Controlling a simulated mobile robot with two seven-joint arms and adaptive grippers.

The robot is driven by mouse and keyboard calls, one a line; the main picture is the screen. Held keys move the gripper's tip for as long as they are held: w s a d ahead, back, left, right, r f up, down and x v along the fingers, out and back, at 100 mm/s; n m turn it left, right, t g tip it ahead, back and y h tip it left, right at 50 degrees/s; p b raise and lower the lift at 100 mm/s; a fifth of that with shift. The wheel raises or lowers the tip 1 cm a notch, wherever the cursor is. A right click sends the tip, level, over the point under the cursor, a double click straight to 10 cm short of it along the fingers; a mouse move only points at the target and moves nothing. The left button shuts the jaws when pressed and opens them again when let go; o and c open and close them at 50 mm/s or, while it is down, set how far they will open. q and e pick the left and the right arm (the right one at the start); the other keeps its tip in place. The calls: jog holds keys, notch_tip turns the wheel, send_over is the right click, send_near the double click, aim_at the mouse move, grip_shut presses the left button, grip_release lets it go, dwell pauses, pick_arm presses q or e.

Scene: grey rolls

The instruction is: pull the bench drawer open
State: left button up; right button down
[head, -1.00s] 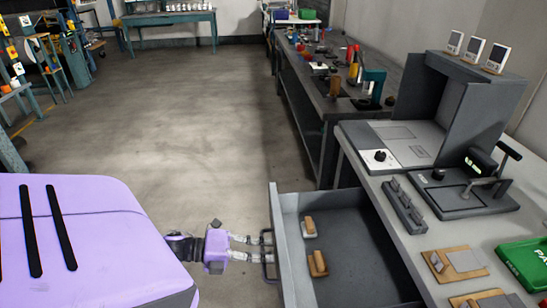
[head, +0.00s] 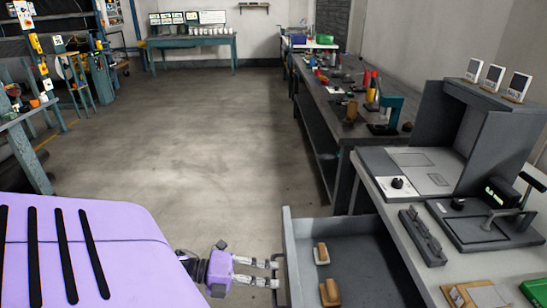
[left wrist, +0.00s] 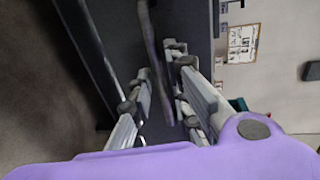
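The grey bench drawer (head: 300,262) is open and sticks out to the left from under the bench in the head view. Its dark bar handle (head: 276,271) is on the drawer's left-facing front. My left gripper (head: 274,273) is at this handle, its two fingers on either side of the bar and apart by about its thickness. In the left wrist view the handle (left wrist: 152,60) runs between the fingertips (left wrist: 157,60); the exact contact is partly hidden. My right gripper is not in view.
Two small brown-and-white blocks (head: 321,253) lie in the drawer. The bench top (head: 410,262) holds a grey device (head: 480,225), a green tray (head: 535,290) and a grey booth (head: 463,130). Open floor (head: 190,140) lies left of the drawer.

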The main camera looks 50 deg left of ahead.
pick_arm(q)
jog(key=v, duration=1)
jog(key=shift+s, duration=0.15)
jog(key=shift+a, duration=0.1)
